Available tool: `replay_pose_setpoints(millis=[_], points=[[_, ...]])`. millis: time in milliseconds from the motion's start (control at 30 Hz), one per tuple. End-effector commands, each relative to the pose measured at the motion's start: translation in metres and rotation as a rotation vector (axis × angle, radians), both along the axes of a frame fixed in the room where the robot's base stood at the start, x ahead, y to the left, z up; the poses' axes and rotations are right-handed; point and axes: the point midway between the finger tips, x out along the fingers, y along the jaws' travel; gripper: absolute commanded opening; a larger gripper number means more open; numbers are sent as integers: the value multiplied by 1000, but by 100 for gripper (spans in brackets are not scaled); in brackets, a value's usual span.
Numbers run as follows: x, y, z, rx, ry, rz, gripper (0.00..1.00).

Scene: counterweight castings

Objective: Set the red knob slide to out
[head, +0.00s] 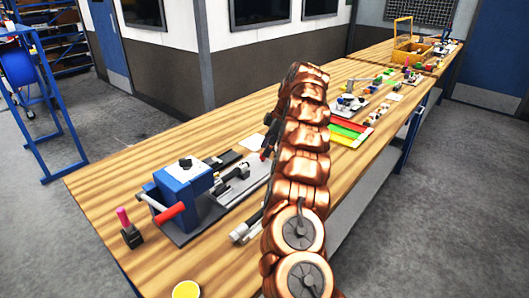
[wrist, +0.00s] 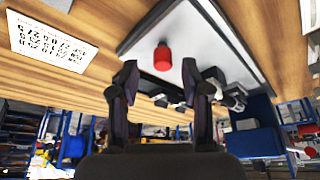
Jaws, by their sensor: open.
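The red knob (wrist: 162,57) shows in the wrist view, on a pale grey plate (wrist: 185,30) over the wooden bench. My gripper (wrist: 158,76) is open and empty, with one dark finger on each side of the knob's line. The knob appears just beyond the fingertips, and I see no contact. I cannot tell the slide's position.
A blue block with a red-gripped lever (head: 172,212) stands at the bench's near left. A pink-topped item (head: 128,228) and a yellow disc (head: 186,290) are nearby. A printed card (wrist: 55,40) lies beside the plate. Coloured strips (head: 347,130) lie right of my arm.

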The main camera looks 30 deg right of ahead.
Motion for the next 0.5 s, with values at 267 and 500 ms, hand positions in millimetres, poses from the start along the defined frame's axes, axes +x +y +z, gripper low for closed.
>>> replay_pose_setpoints(millis=[267,500], points=[[-4,-9,21,0,0,-1,47],[-5,-12,31,-2,-3,-2,47]])
